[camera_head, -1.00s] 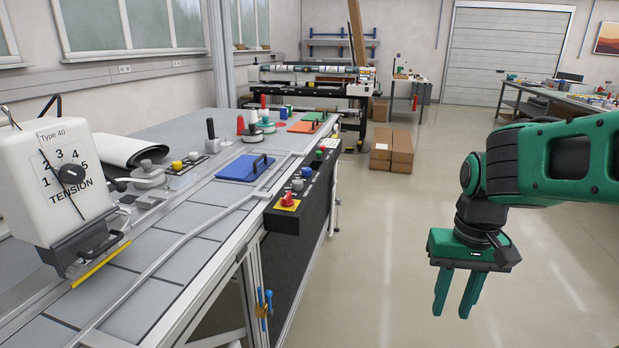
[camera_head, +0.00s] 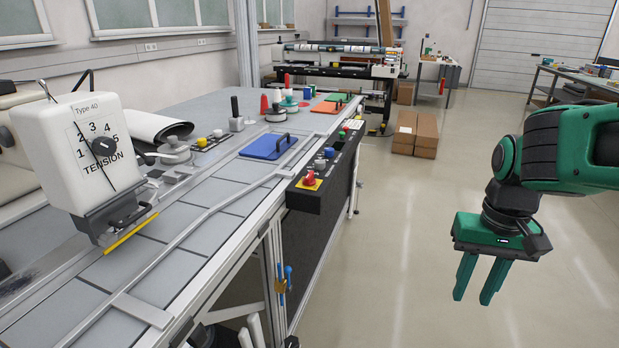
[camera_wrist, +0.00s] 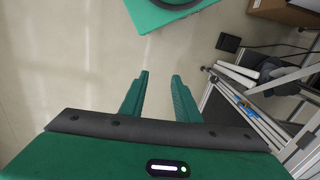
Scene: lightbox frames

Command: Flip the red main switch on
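The red main switch (camera_head: 309,178) sits on a yellow plate (camera_head: 317,184) at the near end of the black control panel (camera_head: 328,195). The panel is fixed along the right edge of the workbench. My gripper (camera_head: 478,296) hangs over the floor to the right of the panel, well apart from it, fingers pointing down. In the wrist view the two green fingers (camera_wrist: 157,98) are apart with bare floor between them, so it is open and empty. The switch does not show in the wrist view. I cannot tell the switch's exact position.
Grey and blue knobs (camera_head: 320,164) sit beside the switch on the panel. A white tension gauge (camera_head: 85,150) and a blue pad (camera_head: 268,147) are on the workbench (camera_head: 205,232). Cardboard boxes (camera_head: 426,132) stand on the floor behind. The floor (camera_head: 400,260) between panel and gripper is clear.

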